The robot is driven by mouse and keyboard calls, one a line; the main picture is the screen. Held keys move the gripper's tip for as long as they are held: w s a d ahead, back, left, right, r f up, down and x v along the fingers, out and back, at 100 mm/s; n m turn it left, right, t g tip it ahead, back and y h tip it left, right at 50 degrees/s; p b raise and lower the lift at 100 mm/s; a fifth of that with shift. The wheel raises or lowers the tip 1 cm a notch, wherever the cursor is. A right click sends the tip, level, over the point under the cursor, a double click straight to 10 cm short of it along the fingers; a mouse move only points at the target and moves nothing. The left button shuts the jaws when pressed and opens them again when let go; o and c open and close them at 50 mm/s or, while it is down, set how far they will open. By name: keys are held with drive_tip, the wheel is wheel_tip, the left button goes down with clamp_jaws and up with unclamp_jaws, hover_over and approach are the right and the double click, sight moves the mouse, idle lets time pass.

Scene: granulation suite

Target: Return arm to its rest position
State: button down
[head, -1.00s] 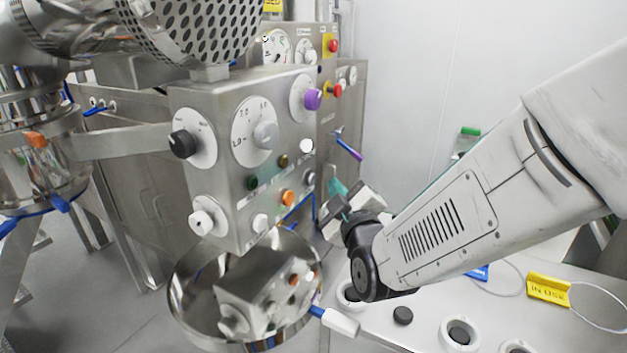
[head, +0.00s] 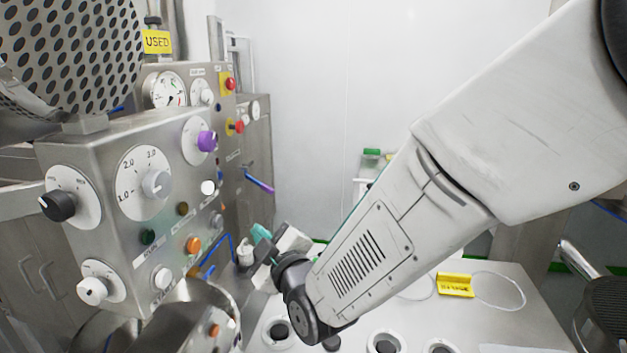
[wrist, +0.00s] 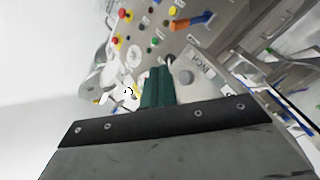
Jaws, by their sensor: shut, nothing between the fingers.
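My arm comes in from the upper right of the head view and slants down to the left over a pale bench top. My gripper (head: 262,235) is at its far end, partly hidden behind the wrist joint, with teal fingers near the lower right of the steel control panel (head: 120,215). In the wrist view, my gripper (wrist: 158,72) shows its dark green fingers close together, with nothing seen between them. The fingers point toward a panel with knobs and buttons. I cannot tell the exact gap to it.
A round steel bowl (head: 222,295) sits below the panel. The bench top (head: 520,320) carries white rings with dark centres and a yellow tag (head: 455,285). A perforated steel drum (head: 75,50) hangs at upper left. A dark perforated part (head: 605,315) stands at lower right. The back wall is bare.

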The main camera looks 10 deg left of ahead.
wheel_tip(320, 180, down, 9)
drive_tip(key=s+d+m+g+h, duration=0.2)
drive_tip(key=s+g+h, duration=0.1)
drive_tip(key=g, duration=0.2)
drive_tip(key=s+d+f+m+g+h, duration=0.1)
drive_tip(key=s+d+m+g+h, duration=0.3)
drive_tip(key=d, duration=0.8)
drive_tip(key=s+d+r+m+g+h, duration=0.1)
drive_tip(key=s+d+r+m, duration=0.2)
drive_tip(key=s+d, duration=0.3)
drive_tip(key=s+d+r+m+g+h, duration=0.1)
drive_tip(key=s+d+r+m, duration=0.3)
drive_tip(key=d, duration=0.9)
drive_tip(key=s+d+r+m+g+h, duration=0.1)
drive_tip(key=s+d+r+m, duration=0.3)
drive_tip(key=s+d, duration=0.4)
drive_tip(key=shift+d+r+g+h, duration=0.3)
drive_tip(key=shift+d+r+h, duration=0.3)
drive_tip(key=shift+d+h, duration=0.3)
